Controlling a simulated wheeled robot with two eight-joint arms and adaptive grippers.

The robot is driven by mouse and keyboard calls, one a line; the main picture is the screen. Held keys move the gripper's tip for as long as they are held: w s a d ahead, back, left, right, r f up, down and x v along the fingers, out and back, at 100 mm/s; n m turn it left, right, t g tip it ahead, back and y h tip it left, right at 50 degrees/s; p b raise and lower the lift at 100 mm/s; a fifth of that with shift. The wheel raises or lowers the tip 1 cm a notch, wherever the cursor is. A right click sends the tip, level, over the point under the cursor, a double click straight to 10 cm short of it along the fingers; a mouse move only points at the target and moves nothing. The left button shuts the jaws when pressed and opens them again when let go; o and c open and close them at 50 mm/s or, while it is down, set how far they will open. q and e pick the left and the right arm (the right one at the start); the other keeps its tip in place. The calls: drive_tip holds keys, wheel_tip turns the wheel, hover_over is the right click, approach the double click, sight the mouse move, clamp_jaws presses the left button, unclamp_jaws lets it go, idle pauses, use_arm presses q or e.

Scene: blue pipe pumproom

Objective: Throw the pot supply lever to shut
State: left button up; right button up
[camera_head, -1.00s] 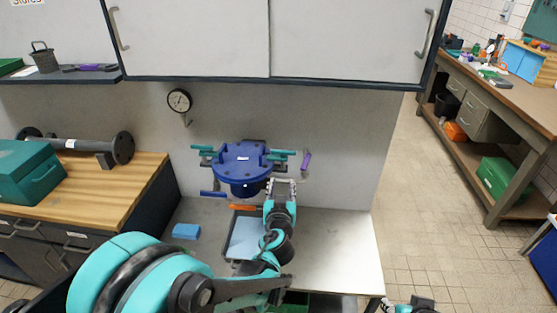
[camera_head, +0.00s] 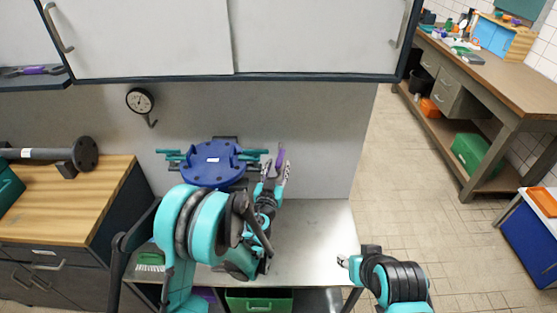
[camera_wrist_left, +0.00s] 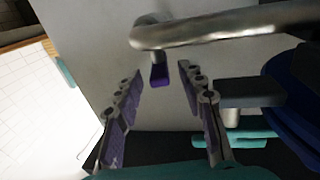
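A purple lever (camera_head: 280,154) stands on the wall just right of the round blue pot (camera_head: 213,163); I take it for the supply lever, but no label is readable. My left gripper (camera_head: 274,170) reaches up to it, fingers apart. In the left wrist view, the purple end of the lever (camera_wrist_left: 159,76) shows in the gap between the open fingertips (camera_wrist_left: 157,80), with space on both sides. A bare metal pipe (camera_wrist_left: 225,28) crosses above it. My right gripper (camera_head: 343,262) is low at the front right, away from the pot; its fingers are too small to judge.
Teal clamp handles (camera_head: 172,158) flank the pot. A cabinet (camera_head: 150,38) overhangs the wall, with a gauge (camera_head: 140,100) below it. My left arm covers much of the metal table (camera_head: 325,225).

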sight(279, 160)
use_arm(q)
drive_tip(key=shift+w+d+f, duration=0.1)
drive_tip(key=shift+w+d, duration=0.1)
drive_tip(key=shift+w, duration=0.65)
drive_tip(key=shift+w+d, duration=0.15)
drive_tip(key=shift+w, duration=0.7)
clamp_jaws()
drive_tip(key=shift+a+m+h+b, duration=0.15)
drive_tip(key=shift+m+h+b, duration=0.2)
drive_tip(key=shift+h, duration=0.15)
drive_tip(key=shift+m+g+h, duration=0.3)
drive_tip(key=shift+m+h, duration=0.15)
drive_tip(key=shift+h, duration=0.25)
unclamp_jaws()
